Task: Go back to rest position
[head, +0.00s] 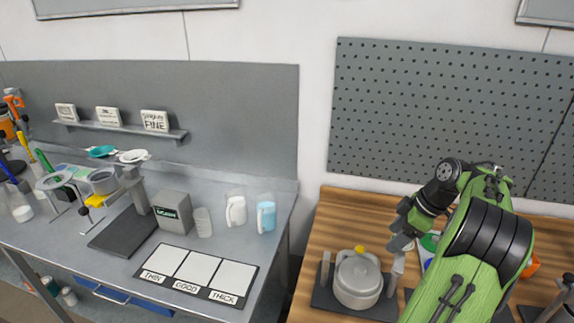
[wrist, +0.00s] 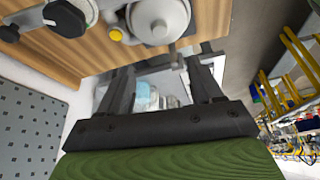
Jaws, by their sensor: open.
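My gripper (wrist: 160,95) is open and empty in the wrist view, its two dark fingers spread apart. In the head view my green arm reaches in from the lower right, and my gripper (head: 402,236) is above the wooden table. It is just behind and to the right of a grey lidded pot (head: 358,281) with a yellow knob, which stands in a dark holder. The pot also shows at the top of the wrist view (wrist: 158,22). My gripper looks apart from the pot. My arm hides part of the table at the right.
The wooden table (head: 318,226) holds an orange item (head: 531,267) and a dark stand (head: 563,297) at the right. The grey bench (head: 277,205) at the left carries a white mug (head: 236,211), a blue mug (head: 266,217) and a three-panel card (head: 197,272). A pegboard (head: 440,110) stands behind.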

